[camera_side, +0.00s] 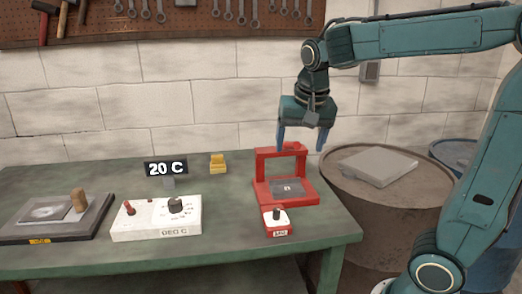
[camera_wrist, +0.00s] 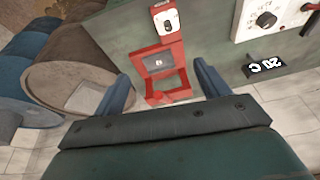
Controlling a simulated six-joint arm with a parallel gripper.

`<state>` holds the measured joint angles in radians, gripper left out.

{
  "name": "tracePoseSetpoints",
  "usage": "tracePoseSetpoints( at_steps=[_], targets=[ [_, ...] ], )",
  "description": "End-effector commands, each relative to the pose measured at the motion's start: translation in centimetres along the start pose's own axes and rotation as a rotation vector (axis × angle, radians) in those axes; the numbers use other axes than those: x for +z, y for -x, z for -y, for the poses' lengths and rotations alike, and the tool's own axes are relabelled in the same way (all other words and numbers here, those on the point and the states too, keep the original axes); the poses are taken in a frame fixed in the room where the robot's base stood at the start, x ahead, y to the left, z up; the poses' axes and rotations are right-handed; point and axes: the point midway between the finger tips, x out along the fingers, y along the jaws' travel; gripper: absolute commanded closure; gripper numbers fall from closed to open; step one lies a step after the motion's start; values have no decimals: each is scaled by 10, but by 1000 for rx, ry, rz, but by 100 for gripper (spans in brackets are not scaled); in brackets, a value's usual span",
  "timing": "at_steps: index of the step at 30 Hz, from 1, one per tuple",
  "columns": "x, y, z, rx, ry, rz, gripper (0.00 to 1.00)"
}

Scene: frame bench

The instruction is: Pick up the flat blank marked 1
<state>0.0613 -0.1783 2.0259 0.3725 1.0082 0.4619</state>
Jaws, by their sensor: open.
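A dark flat blank (camera_side: 287,188) with a small pale mark lies in the red frame (camera_side: 263,190) at the right end of the green bench. The mark is too small to read surely. In the wrist view the blank (camera_wrist: 158,61) lies flat inside the red frame (camera_wrist: 180,72), ahead of the fingers. My gripper (camera_side: 301,142) points down, open and empty, above the frame's upright at the back right of the bench. In the wrist view my gripper (camera_wrist: 163,75) shows its two blue fingers apart, either side of the frame.
The red frame's raised crossbar stands behind the blank. A small red control unit (camera_side: 277,221) is in front. To the left are a white dial box (camera_side: 155,220), a "20 C" display (camera_side: 166,169), a yellow block (camera_side: 218,162) and a dark plate (camera_side: 85,228). A drum (camera_side: 355,210) bears a grey slab (camera_side: 378,166).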

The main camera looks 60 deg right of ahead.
Motion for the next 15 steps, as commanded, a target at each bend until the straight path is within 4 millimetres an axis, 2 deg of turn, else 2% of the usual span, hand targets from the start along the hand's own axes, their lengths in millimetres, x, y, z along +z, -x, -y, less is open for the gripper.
tracePoseSetpoints(
  at_steps=[6,15],
  targets=[
    [-39,-24,15,96,-239,19,25],
    [-82,-67,31,226,-569,19,25]
  ],
)
